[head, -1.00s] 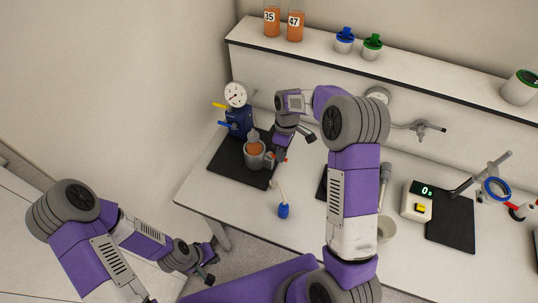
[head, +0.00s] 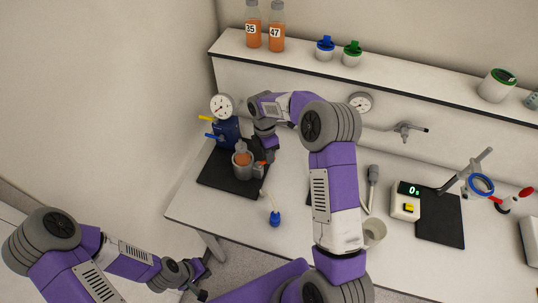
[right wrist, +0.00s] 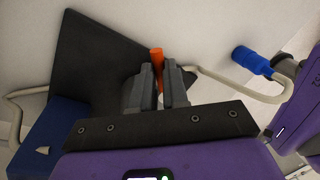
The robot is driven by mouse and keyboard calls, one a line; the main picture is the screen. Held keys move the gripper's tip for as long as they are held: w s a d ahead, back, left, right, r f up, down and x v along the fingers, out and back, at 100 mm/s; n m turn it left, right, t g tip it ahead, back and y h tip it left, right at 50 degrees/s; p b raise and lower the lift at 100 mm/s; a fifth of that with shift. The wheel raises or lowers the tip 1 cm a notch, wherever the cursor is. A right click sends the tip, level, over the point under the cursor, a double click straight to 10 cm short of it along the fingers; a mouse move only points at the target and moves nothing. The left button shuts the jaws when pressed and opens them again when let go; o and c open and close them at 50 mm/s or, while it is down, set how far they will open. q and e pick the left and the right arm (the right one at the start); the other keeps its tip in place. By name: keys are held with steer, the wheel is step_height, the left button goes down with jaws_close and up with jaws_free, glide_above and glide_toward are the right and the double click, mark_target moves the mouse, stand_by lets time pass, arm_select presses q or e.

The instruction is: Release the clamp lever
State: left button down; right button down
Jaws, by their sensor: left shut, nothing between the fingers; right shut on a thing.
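The orange clamp lever (right wrist: 157,60) stands between the fingers of my right gripper (right wrist: 158,82), which is shut on it. In the head view, a small orange-red part of the lever (head: 262,163) shows beside the grey clamp holder with an orange-filled vessel (head: 242,159). My right gripper (head: 266,155) comes down at the right side of this holder, and its fingers are partly hidden there. My left gripper (head: 203,279) is shut and empty, low at the left in front of the bench, away from the clamp.
The holder stands on a black base (head: 230,183), with a blue unit (head: 227,132) and dial gauge (head: 222,106) behind. A blue-ended tube (head: 275,219) lies at the front. A timer box (head: 405,205), grey cup (head: 374,232) and ring stand (head: 481,185) are to the right.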

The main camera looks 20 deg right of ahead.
steer(key=shift+w+n, duration=0.1)
steer(key=shift+n, duration=0.2)
steer(key=c, duration=1.1)
jaws_free()
steer(key=r, duration=0.2)
steer(key=w+r, duration=0.1)
steer(key=r, duration=0.4)
steer(key=shift+w+a+r, duration=0.1)
steer(key=shift+w+r, duration=0.1)
steer(key=shift+r, duration=0.05)
